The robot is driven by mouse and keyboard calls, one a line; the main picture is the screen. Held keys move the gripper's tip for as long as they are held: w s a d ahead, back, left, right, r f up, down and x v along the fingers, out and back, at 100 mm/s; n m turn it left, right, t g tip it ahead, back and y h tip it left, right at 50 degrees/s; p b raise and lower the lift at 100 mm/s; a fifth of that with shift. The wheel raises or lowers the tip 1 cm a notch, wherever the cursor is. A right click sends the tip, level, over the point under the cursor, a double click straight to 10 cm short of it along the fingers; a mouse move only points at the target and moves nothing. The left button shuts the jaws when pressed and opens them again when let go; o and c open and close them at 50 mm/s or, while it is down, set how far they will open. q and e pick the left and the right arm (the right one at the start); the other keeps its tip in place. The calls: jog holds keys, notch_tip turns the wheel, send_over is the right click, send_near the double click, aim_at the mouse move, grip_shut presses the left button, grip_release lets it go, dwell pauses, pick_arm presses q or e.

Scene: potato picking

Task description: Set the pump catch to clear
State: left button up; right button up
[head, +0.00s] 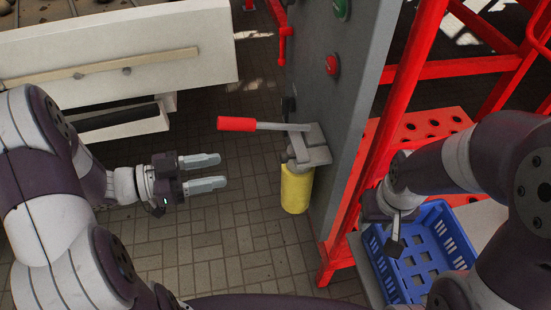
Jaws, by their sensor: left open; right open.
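A pump with a yellow cylinder (296,189) and a grey metal head (308,150) is mounted on the side of a grey panel (335,110). Its lever has a red grip (237,124) that points left. No separate catch can be told apart on the pump head. My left gripper (222,171) is open and empty, pointing right, to the left of the yellow cylinder and below the red grip, touching neither. My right gripper (396,232) is at the right, over a blue basket, seen nearly end-on; nothing shows in it.
A red button (333,65) and a green button (341,8) are on the panel above the pump. A red frame (400,100) stands right of the panel. A blue basket (455,235) lies below my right arm. Tiled floor (240,240) is clear below my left gripper.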

pick_arm(q)
jog(key=w+d+r+g+h+p, duration=0.1)
jog(key=d+r+h, duration=0.1)
jog(key=d, duration=1.1)
jog(key=shift+w+r+m+g+p, duration=0.15)
jog(key=shift+r+m+g+p, duration=0.2)
jog(key=shift+r, duration=0.2)
jog(key=shift+d, duration=0.1)
grip_shut()
